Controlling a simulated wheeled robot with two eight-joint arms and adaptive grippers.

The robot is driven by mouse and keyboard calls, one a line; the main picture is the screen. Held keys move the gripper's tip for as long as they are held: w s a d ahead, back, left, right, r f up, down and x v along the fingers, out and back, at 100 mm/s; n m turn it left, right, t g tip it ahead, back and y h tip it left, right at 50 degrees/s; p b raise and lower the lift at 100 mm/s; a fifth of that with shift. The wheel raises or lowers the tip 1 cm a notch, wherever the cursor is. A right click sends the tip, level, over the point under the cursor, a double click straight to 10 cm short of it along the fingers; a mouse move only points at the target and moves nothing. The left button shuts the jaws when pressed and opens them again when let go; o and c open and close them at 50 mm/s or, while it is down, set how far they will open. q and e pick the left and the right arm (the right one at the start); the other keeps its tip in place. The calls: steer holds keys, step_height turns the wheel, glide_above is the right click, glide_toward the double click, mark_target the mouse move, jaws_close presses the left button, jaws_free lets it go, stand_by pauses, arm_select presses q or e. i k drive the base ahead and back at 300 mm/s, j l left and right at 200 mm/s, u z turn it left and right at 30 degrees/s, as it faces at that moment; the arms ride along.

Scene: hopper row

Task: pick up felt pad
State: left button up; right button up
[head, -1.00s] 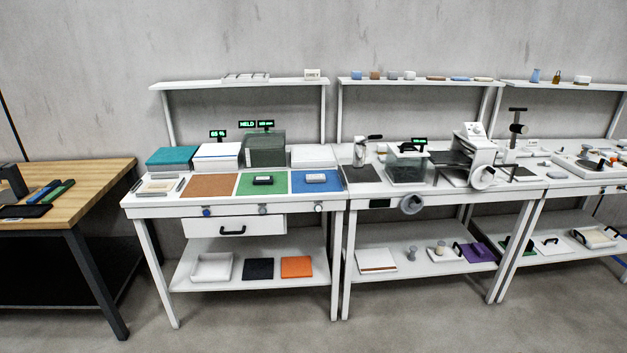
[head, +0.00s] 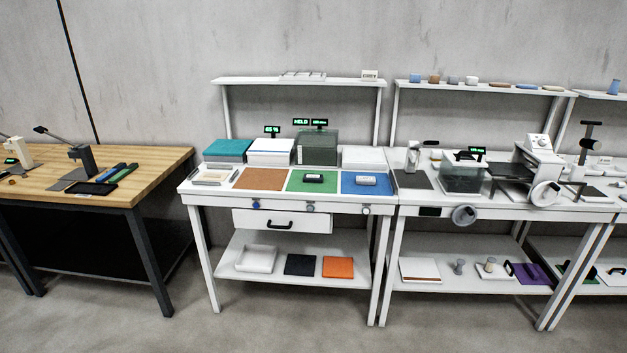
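I cannot tell for sure which thing is the felt pad. On the lower shelf of the middle white bench lie a flat black square (head: 300,264) and a flat orange square (head: 338,267). On the benchtop lie flat brown (head: 259,178), green (head: 300,186) and blue (head: 361,187) squares. Neither of my grippers is in view.
A wooden table (head: 150,164) with tools stands at the left. The white bench has a drawer (head: 282,221) with a black handle. A white tray (head: 257,259) sits on its lower shelf. Another white bench with machines (head: 530,165) adjoins at the right. The floor (head: 260,330) in front is clear.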

mark_target(308, 178)
steer(key=i+l, duration=0.1)
steer(key=i, duration=0.9)
